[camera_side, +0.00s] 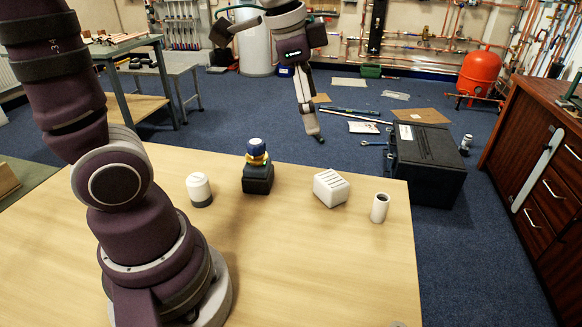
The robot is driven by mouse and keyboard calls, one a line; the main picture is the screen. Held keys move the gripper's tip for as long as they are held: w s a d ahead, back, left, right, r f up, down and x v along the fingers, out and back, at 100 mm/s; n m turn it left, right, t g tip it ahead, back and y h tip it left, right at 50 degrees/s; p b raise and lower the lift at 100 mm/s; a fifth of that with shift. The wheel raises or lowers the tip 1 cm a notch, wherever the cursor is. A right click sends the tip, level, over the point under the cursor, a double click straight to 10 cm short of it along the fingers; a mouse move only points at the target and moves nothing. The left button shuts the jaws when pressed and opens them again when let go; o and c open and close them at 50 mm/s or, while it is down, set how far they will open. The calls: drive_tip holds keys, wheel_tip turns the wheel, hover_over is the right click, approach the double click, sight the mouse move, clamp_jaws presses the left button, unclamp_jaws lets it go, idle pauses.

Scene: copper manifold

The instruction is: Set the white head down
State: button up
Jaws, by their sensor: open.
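The white head (198,186), a rounded white cylinder with a dark grey lower band, stands upright on the wooden table (290,270), left of the middle. Nothing is holding it. My gripper (267,88) is high up beyond the table's far edge in the picture, up and right of the head and well apart from it. Its fingers are spread and I see nothing between them.
A black block (258,178) carrying a yellow and blue fitting (257,152) stands right of the head. A white slotted block (330,188) and a white hollow cylinder (380,208) stand farther right. The table's front middle is clear. A black case (425,165) is beyond the table.

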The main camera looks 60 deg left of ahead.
drive_tip(key=s+d+f+n+t, duration=0.1)
drive_tip(key=s+f+n+t, duration=0.1)
drive_tip(key=s+n, duration=0.4)
drive_tip(key=shift+s+d+n, duration=0.15)
drive_tip(key=shift+s+n, duration=0.15)
drive_tip(key=shift+s, duration=0.35)
